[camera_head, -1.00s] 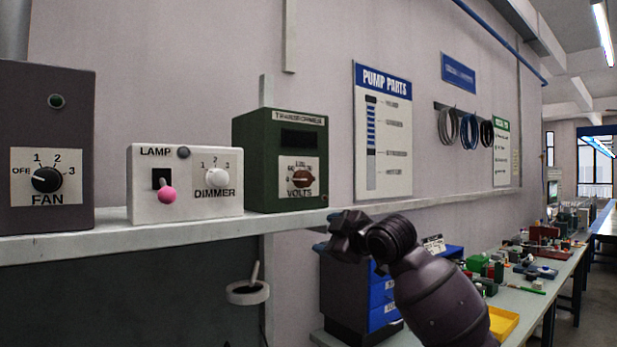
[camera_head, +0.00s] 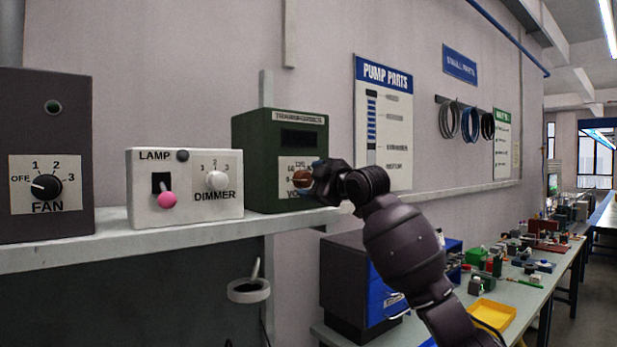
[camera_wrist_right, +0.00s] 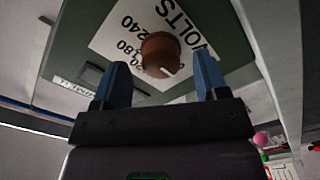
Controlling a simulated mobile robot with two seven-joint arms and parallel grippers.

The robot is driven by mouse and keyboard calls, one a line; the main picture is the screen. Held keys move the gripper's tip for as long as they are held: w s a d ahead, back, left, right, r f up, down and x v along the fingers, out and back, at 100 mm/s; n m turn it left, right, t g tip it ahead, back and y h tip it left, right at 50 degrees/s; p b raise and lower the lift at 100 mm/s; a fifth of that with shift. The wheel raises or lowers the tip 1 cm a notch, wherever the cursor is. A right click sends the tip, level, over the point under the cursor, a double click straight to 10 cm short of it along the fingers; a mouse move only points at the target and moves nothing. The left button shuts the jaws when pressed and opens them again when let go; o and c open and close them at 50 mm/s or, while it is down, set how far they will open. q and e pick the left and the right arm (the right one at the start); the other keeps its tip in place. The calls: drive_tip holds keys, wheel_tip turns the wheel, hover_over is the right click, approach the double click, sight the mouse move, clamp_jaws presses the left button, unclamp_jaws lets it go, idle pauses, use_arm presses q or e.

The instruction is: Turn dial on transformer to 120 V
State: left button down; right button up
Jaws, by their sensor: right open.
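The green transformer (camera_head: 262,170) stands on the shelf right of the lamp box. Its brown volts dial (camera_head: 304,181) is on the front panel, partly hidden by my right gripper (camera_head: 314,178) in the head view. In the right wrist view the dial (camera_wrist_right: 160,54) sits on a white scale plate (camera_wrist_right: 122,38), with a white pointer mark at its lower right edge. The right gripper's blue fingers (camera_wrist_right: 162,84) are open, one on each side of the dial's near side, not visibly touching it. My left gripper is out of view.
A white lamp and dimmer box (camera_head: 184,186) stands left of the transformer, and a grey fan box (camera_head: 45,150) stands further left. The shelf (camera_head: 130,232) runs beneath them. A blue drawer cabinet (camera_head: 345,285) and a cluttered bench (camera_head: 545,290) are lower right.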

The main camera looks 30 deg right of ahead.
drive_tip(key=shift+w, duration=0.9)
drive_tip(key=c, duration=0.9)
